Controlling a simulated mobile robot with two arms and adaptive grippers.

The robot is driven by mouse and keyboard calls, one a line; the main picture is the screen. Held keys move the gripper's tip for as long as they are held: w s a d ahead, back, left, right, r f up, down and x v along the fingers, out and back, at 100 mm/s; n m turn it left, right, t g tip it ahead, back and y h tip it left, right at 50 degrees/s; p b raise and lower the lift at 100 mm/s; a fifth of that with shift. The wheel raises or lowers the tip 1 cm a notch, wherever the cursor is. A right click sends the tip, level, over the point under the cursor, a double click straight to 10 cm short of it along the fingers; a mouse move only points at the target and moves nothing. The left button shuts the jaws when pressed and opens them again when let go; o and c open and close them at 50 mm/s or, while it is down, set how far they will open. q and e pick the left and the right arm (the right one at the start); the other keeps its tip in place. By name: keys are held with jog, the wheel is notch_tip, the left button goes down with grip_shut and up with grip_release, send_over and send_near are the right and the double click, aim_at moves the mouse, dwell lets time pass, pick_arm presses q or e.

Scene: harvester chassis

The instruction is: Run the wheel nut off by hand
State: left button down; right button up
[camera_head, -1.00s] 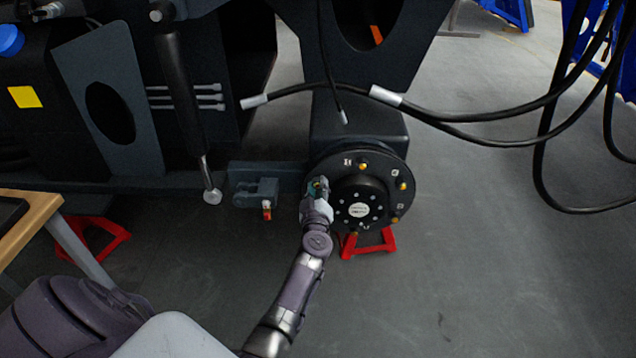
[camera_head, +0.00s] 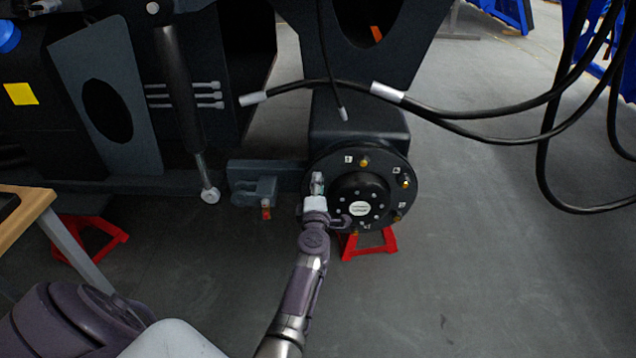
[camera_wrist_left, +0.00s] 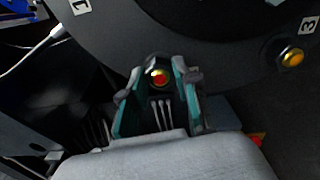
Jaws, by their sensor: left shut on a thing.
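The round black wheel hub (camera_head: 384,163) stands upright near the middle of the head view, with a raised centre and brass-coloured nuts around its face. My left gripper (camera_head: 318,180) reaches up to the hub's left side. My right gripper is out of view.
Another nut (camera_wrist_left: 292,58) sits beside the label 3. A red stand (camera_head: 372,243) is below the hub. A grey bracket (camera_head: 252,187) is left of it. Black hoses (camera_head: 480,116) hang across the upper right. A wooden-topped table (camera_head: 35,205) stands at left. The floor at right is clear.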

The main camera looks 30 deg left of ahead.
pick_arm(q)
jog(key=c, duration=0.8)
grip_release()
jog(key=shift+s+d, duration=0.1)
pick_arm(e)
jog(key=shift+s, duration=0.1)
pick_arm(q)
jog(key=shift+o, duration=0.2)
jog(key=shift+c, duration=1.1)
jog(key=shift+p+v, duration=0.35)
jog(key=shift+v, duration=0.7)
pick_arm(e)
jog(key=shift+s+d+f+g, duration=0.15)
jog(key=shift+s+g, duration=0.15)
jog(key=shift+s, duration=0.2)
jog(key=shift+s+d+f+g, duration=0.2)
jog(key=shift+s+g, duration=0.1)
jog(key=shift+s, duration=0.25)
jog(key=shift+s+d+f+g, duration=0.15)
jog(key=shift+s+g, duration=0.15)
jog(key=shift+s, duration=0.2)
